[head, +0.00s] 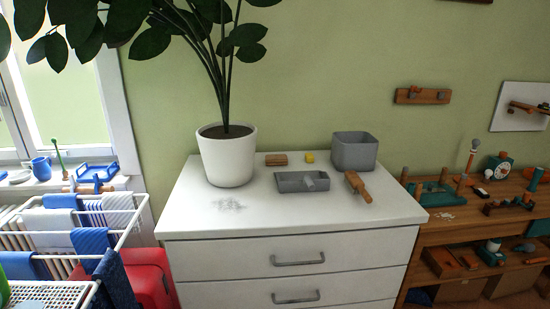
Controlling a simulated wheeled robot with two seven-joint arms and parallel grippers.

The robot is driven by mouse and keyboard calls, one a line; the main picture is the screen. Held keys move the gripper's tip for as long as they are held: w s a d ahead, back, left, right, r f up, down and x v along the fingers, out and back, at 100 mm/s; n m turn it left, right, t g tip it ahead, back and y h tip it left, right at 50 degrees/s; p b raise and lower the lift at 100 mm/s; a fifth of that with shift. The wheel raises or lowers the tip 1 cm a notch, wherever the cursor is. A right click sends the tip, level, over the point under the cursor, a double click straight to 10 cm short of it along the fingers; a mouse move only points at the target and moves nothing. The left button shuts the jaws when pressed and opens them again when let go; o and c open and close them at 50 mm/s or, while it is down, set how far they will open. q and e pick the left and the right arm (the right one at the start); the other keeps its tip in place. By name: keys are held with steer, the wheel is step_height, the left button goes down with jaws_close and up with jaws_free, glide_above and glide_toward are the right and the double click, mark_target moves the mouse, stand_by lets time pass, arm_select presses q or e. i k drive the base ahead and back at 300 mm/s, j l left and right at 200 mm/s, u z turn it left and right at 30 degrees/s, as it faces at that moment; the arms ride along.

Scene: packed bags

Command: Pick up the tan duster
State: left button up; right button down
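A tan-brown, long-handled piece (358,187) lies on the white dresser top (265,225), right of the shallow grey tray (290,186). Its shape is like a brush or duster, and its grey underside shows a little. A small tan-brown block (276,159) lies farther back on the same top, behind the tray. It is too small to tell which of the two is the duster. Neither of my grippers shows in the head view.
A grey bin (355,152) and a yellow cube (309,157) stand at the back of the dresser. A potted plant (228,160) stands at left, with a grey dusty patch (232,205) before it. A drying rack (120,215) is at left, a wooden workbench (460,218) at right.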

mark_target(270, 160)
steer(key=i+l+u, duration=0.25)
steer(key=u, duration=0.15)
steer(key=i+l+u, duration=0.75)
steer(key=l, duration=0.15)
steer(key=i, duration=0.25)
steer(key=l, duration=0.05)
